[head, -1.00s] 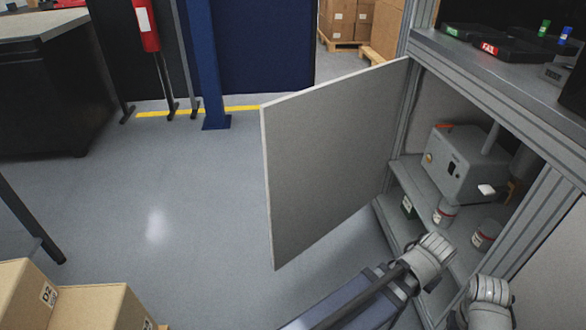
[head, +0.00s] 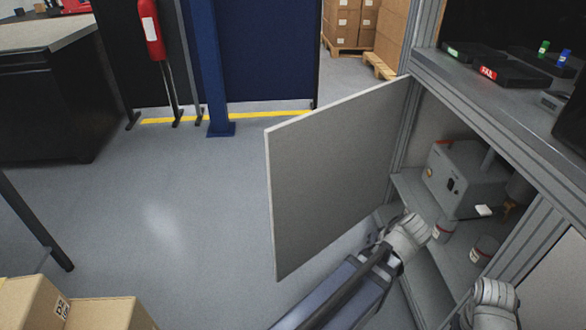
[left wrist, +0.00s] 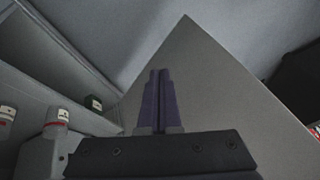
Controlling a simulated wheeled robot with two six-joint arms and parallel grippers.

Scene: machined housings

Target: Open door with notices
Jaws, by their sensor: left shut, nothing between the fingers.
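The cabinet door (head: 335,185) is a plain grey panel standing wide open, swung out from the left post of the grey cabinet frame (head: 500,105). No notices show on the face I see; its other face is hidden. My left arm reaches in low beside the door's lower right part. Its fingers are not clear in the head view. In the left wrist view my left gripper (left wrist: 158,75) is shut and empty, in front of the door's grey face (left wrist: 215,85); I cannot tell whether it touches. Part of my right arm shows at the lower right, its gripper out of view.
Inside the cabinet are a grey machine (head: 465,180) and jars (head: 484,250) on shelves. Black trays (head: 512,72) lie on the worktop above. Cartons (head: 85,310) stand at the lower left. The floor (head: 180,220) left of the door is clear.

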